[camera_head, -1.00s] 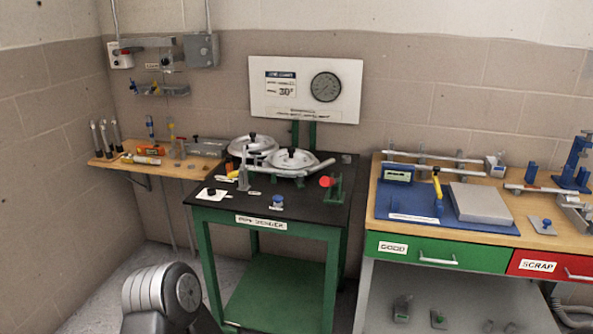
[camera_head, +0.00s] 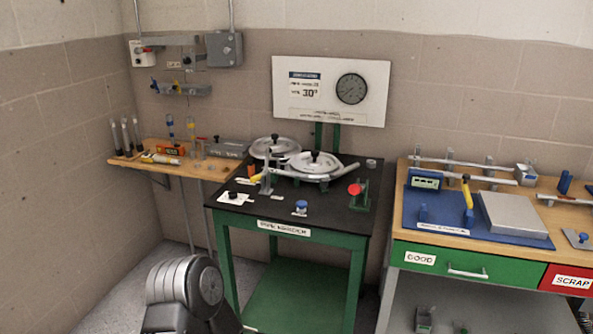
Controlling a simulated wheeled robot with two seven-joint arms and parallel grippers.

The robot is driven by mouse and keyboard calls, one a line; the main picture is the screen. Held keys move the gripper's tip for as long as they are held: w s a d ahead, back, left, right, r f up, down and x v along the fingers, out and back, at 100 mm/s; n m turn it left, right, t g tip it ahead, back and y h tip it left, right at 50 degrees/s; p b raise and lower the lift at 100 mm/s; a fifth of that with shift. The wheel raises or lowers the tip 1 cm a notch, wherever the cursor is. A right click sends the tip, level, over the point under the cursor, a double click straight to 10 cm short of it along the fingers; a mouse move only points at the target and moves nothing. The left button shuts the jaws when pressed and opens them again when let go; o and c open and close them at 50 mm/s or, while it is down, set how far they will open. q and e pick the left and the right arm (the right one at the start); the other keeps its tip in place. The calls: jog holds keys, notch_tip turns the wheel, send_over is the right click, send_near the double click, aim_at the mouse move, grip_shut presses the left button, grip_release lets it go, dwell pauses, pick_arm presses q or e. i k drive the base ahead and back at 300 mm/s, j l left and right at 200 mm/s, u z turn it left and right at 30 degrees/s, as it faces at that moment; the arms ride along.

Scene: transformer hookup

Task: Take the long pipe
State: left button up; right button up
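On the wooden bench at the right, a long grey pipe (camera_head: 468,177) lies roughly level at the back. A second thin grey bar runs just behind it, held up by small stands. I cannot tell for certain which one is the long pipe. Several short dark tubes (camera_head: 126,137) stand upright on the small shelf at the far left. Neither of my grippers is in view. Only a dark, rounded link of my own arm shows at the bottom left.
The green bender table (camera_head: 285,231) stands in the middle with two round silver dies (camera_head: 314,164) and a red knob (camera_head: 354,190). A blue mat (camera_head: 430,229) and grey plate (camera_head: 515,217) lie on the right bench, in front of the pipe. Floor shows at the left.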

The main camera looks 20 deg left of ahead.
aim_at(293, 174)
jog(key=i+j+z, duration=0.45)
jog(key=j, duration=0.75)
jog(key=j+z, duration=0.5)
jog(key=j, duration=0.7)
jog(key=j+z, duration=0.45)
jog(key=j, duration=0.85)
jog(key=k+j+z, duration=0.2)
jog(key=j, duration=0.3)
jog(key=k+j+z, duration=0.15)
jog(key=k+j, duration=0.15)
jog(key=j, duration=0.2)
jog(key=k+j+z, duration=0.2)
jog(key=k+j, duration=0.15)
jog(key=j, duration=0.1)
